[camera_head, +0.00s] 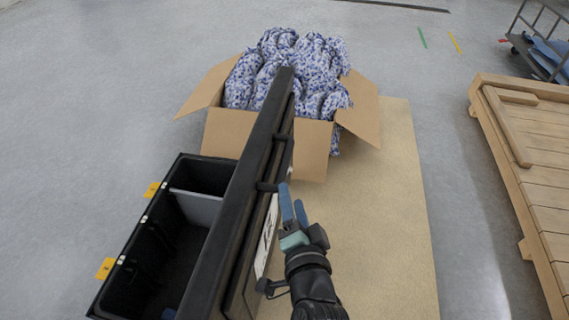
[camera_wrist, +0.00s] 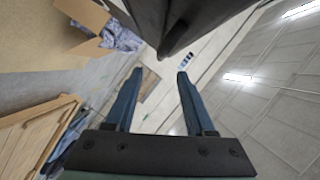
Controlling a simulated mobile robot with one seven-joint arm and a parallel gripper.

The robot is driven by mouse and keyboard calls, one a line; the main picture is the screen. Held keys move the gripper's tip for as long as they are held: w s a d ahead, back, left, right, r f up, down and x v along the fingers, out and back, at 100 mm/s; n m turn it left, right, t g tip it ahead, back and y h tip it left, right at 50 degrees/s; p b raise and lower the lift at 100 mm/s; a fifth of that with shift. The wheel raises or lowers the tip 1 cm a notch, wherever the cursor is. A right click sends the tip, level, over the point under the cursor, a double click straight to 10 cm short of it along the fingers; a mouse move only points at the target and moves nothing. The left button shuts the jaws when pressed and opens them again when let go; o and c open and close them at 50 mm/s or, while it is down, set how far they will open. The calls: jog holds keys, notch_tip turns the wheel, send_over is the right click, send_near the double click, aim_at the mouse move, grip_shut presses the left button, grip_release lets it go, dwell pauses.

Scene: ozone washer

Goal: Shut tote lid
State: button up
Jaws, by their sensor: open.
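The black tote (camera_head: 120,255) stands open at the lower left in the head view, with a grey divider (camera_head: 196,206) inside. Its black lid (camera_head: 245,185) stands up roughly on edge along the tote's right side, with a white label on its right face. My gripper (camera_head: 292,203) is just right of the lid, its blue fingers pointing away from me. In the wrist view my gripper (camera_wrist: 158,85) is open with nothing between its fingers. The dark lid (camera_wrist: 175,25) is at the top, beyond the fingertips. Whether a finger touches the lid I cannot tell.
A cardboard box (camera_head: 230,130) full of blue-and-white patterned bundles (camera_head: 300,60) stands behind the lid. It is on a tan board (camera_head: 390,220). A wooden pallet (camera_head: 540,170) lies at the right, a cart (camera_head: 545,45) at the far right. Grey floor is clear at left.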

aim_at(284, 164)
jog(key=x, duration=1.2)
jog(key=shift+w+r, duration=0.1)
jog(key=shift+w, duration=0.05)
grip_shut()
dwell(1.1)
